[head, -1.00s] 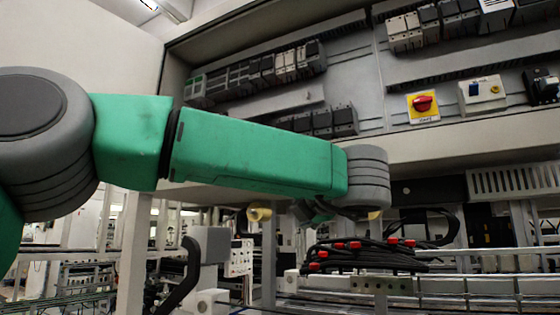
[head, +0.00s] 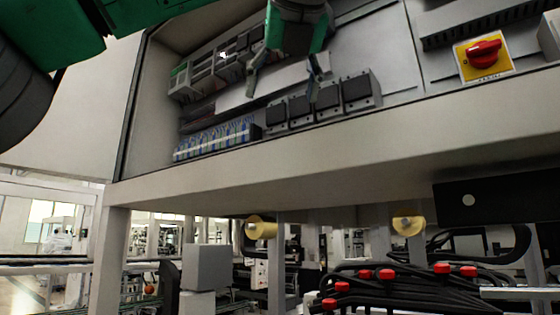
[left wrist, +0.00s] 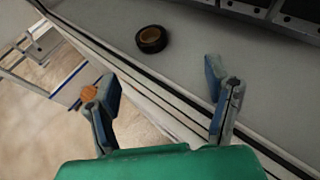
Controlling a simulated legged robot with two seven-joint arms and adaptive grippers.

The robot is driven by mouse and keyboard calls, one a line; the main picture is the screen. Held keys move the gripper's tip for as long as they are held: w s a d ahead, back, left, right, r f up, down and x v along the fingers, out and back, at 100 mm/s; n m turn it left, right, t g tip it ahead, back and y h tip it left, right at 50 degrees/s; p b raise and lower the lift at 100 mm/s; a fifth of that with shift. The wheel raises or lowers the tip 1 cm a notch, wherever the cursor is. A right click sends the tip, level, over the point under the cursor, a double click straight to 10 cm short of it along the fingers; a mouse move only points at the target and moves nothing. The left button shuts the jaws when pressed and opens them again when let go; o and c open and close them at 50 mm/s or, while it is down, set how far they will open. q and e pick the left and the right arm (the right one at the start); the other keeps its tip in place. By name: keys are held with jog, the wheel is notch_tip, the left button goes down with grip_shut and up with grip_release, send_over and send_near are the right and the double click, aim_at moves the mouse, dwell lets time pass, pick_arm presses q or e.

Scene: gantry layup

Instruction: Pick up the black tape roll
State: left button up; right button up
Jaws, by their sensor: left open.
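The black tape roll (left wrist: 152,46) lies flat on a light grey surface in the left wrist view, close to that surface's edge. Its core looks brown. I cannot make it out in the head view. My left gripper (head: 284,92) reaches into the open cabinet in the head view, with its fingers pointing down and spread. In the left wrist view the left gripper (left wrist: 160,80) is open and empty, and the roll shows beyond the gap between its fingertips, apart from both. My right gripper is in neither view.
The cabinet (head: 300,165) has a thick front ledge. Dark modules (head: 320,102) and a blue terminal row (head: 214,138) stand inside it. A red switch on a yellow plate (head: 484,55) is at the right. Black cables with red ends (head: 400,290) lie below.

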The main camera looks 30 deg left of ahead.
pick_arm(q)
jog(key=a, duration=0.1)
jog(key=w+a+f, duration=0.1)
jog(key=a, duration=0.1)
jog(key=shift+w+f, duration=0.15)
jog(key=shift+f, duration=0.05)
jog(key=x, duration=0.4)
jog(key=shift+w+f+p, duration=0.1)
jog(key=shift+w+p, duration=0.2)
jog(key=shift+w, duration=0.15)
jog(key=shift+w+a+f, duration=0.1)
jog(key=shift+a, duration=0.1)
jog(key=shift+a+f, duration=0.15)
jog(key=shift+a, duration=0.15)
jog(key=p+x, duration=0.1)
jog(key=x, duration=0.2)
jog(key=shift+w+a+f, duration=0.15)
jog(key=shift+f, duration=0.1)
jog(key=shift+w, duration=0.15)
jog(key=c, duration=1.3)
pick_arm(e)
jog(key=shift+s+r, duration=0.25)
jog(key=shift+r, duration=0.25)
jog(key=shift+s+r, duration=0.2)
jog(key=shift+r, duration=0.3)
